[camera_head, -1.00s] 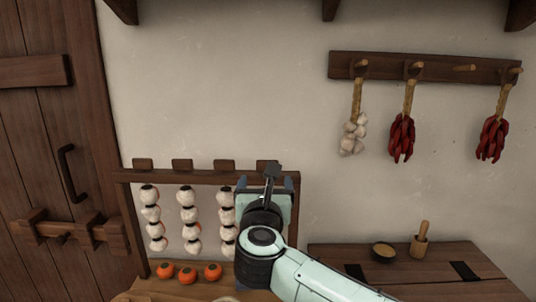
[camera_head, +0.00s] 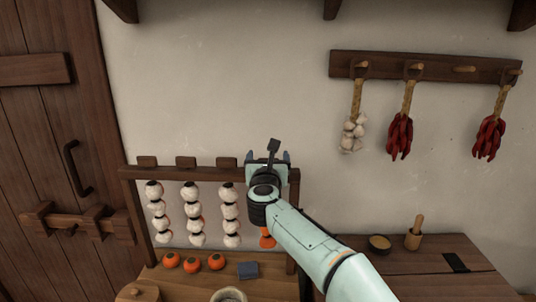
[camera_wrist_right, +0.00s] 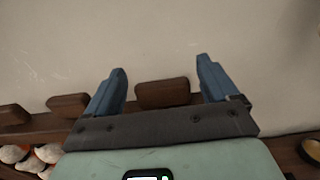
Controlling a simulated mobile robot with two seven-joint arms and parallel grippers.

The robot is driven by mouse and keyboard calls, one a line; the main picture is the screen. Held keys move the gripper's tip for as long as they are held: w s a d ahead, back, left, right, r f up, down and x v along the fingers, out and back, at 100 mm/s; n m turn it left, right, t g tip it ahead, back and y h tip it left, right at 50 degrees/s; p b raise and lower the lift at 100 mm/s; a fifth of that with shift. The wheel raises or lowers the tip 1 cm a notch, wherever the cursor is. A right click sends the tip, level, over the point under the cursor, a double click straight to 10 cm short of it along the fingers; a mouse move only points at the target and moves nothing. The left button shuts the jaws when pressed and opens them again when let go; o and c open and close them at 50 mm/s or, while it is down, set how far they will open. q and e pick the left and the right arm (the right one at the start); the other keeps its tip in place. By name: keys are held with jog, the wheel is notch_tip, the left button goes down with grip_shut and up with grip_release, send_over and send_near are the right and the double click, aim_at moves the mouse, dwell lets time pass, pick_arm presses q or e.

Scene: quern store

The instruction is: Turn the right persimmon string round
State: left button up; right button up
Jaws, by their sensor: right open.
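A wooden rack (camera_head: 136,173) with several tabs along its top rail stands against the wall. Three strings of whitish persimmons (camera_head: 230,216) hang from it in clear view. The right persimmon string (camera_head: 267,239) is mostly hidden behind my right arm; only an orange piece at its lower end shows. My right gripper (camera_head: 268,158) is open at the right end of the top rail. In the right wrist view, my open fingers (camera_wrist_right: 161,84) stand apart on either side of a wooden tab (camera_wrist_right: 163,93), with nothing visibly held. My left gripper is not in view.
Loose orange persimmons (camera_head: 193,265) and a dark blue-grey block or cloth (camera_head: 248,270) lie below the rack. Garlic (camera_head: 353,134) and chillies (camera_head: 399,137) hang from wall pegs.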

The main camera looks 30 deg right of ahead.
jog(key=c, duration=1)
jog(key=shift+o, duration=0.2)
jog(key=shift+d, duration=0.1)
